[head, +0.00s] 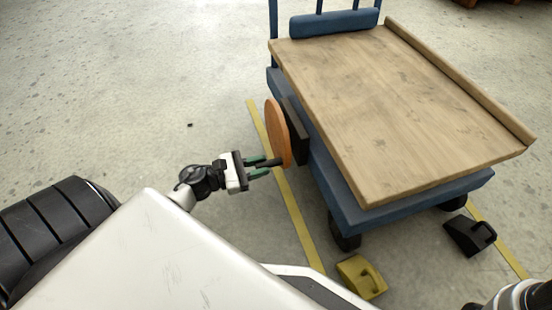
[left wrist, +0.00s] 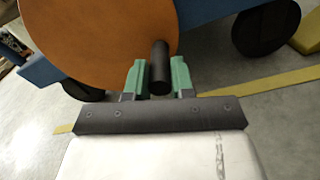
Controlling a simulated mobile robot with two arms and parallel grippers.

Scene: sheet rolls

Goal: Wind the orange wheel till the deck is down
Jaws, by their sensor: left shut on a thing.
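The orange wheel (head: 277,134) is a flat disc on the left side of a blue cart (head: 345,207). It fills the upper left of the left wrist view (left wrist: 100,35). A black handle (left wrist: 160,68) sticks out from the wheel's face near its rim. My left gripper (head: 264,168) is shut on this handle, with its green fingers on both sides of it. The wooden deck (head: 400,100) lies on top of the cart, with only a small gap showing above the blue frame.
A yellow wheel chock (head: 361,277) and a black chock (head: 469,236) stand on the floor by the cart's wheels. Yellow lines (head: 298,215) mark the floor. A blue padded roll (head: 334,22) sits at the deck's far end.

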